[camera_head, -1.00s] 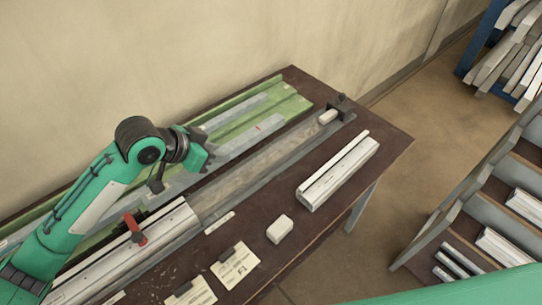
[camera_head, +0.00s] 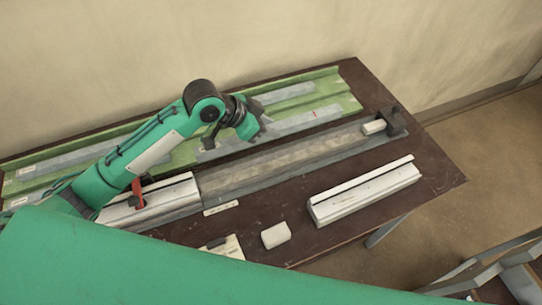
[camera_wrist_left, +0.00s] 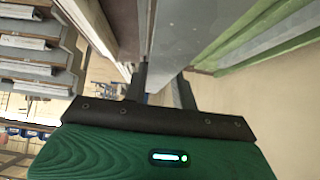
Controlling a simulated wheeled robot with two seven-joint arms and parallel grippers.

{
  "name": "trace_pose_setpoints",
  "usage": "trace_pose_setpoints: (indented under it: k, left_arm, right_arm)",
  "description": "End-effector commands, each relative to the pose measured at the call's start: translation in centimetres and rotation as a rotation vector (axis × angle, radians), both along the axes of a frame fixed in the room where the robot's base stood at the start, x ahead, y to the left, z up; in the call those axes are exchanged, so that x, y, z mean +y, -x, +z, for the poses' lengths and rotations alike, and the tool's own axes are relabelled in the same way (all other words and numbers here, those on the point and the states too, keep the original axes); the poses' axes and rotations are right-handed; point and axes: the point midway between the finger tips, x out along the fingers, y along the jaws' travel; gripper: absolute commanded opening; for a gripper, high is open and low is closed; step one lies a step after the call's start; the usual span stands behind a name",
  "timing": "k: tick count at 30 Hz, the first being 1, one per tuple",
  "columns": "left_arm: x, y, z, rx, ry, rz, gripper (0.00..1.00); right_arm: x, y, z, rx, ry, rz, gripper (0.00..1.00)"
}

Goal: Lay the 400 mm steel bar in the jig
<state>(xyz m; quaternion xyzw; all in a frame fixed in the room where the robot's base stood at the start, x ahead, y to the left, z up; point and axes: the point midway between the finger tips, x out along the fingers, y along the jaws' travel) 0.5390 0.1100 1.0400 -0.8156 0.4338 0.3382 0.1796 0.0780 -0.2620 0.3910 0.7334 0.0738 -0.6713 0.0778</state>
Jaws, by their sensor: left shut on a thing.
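A long grey steel bar (camera_head: 290,124) with a red mark lies along the front edge of the green tray (camera_head: 350,101) in the head view. My left gripper (camera_head: 250,133) is over this bar and shut on it. In the left wrist view the fingers (camera_wrist_left: 160,82) close around a wide grey bar (camera_wrist_left: 185,35). Whether the bar is lifted clear of the tray, I cannot tell. The jig is a long grey channel (camera_head: 280,164) in front of the tray, with a dark end stop (camera_head: 394,121) at its right. My right gripper is out of view.
More grey bar (camera_head: 268,98) lies at the tray's back. A red-handled clamp (camera_head: 137,192) stands on a white profile (camera_head: 172,192) at the left. A white profile (camera_head: 364,190) and a pale block (camera_head: 276,235) lie in front. A small pale block (camera_head: 373,127) sits by the stop.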

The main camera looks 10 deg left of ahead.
Motion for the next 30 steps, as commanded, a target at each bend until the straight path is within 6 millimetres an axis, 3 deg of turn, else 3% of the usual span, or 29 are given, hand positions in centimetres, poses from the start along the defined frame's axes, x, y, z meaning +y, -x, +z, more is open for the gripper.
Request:
trace_pose_setpoints:
  k: [6,10,19,26,30]
  left_arm:
    - [-0.1,0.1,-5.5,0.004,0.002,0.001,0.0]
    - [0.0,0.0,-8.1,0.002,0.001,0.001,0.0]
    - [-0.1,0.0,-10.5,-0.001,0.001,0.0,0.0]
    - [0.0,0.0,-13.7,0.0,0.001,0.001,0.0]
    - [-0.1,-0.1,-14.0,-0.005,0.002,0.0,0.0]
  right_arm:
    - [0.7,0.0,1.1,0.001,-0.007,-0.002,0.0]
    - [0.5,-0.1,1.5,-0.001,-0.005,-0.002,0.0]
    - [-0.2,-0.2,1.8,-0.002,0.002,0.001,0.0]
    - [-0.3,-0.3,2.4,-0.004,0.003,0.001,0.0]
    - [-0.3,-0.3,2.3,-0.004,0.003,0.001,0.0]
